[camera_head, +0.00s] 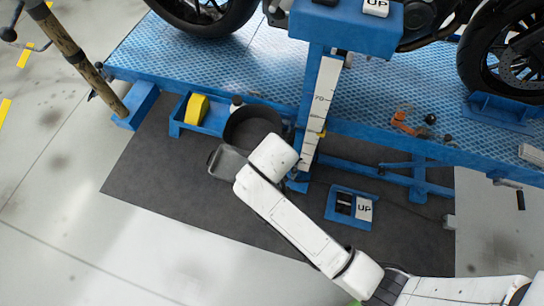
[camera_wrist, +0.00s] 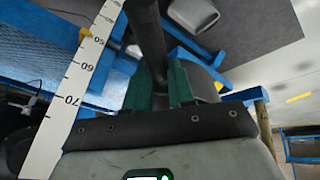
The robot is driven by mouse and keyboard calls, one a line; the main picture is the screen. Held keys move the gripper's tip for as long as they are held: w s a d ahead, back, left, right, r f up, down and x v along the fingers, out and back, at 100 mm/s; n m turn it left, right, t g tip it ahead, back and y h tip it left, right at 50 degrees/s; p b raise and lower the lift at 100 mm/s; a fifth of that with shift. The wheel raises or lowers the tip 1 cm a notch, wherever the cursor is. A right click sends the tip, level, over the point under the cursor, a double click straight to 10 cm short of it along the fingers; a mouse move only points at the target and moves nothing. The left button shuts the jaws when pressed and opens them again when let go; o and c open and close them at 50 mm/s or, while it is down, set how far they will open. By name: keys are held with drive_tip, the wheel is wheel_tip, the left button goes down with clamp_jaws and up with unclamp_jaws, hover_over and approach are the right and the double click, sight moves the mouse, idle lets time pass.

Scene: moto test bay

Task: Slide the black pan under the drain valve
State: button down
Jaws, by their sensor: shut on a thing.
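The black pan (camera_head: 233,124) is a dark round open vessel on the dark mat, against the front of the blue lift. My white arm reaches it from the lower right and covers its near side. In the wrist view, the green fingers of my gripper (camera_wrist: 160,70) are closed about a dark part that I take to be the pan's. A dark bar (camera_wrist: 147,32) rises from between them; what it belongs to is unclear. In the head view, the fingers are hidden behind my wrist. I cannot make out the drain valve.
A numbered white scale (camera_head: 318,115) on a blue post stands right of the pan. The left mat is clear.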

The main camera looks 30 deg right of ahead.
wheel_tip(320, 180, up, 5)
drive_tip(key=p, duration=0.3)
drive_tip(key=shift+f, duration=0.2)
drive_tip(key=shift+d+f, duration=0.1)
drive_tip(key=shift+f, duration=0.3)
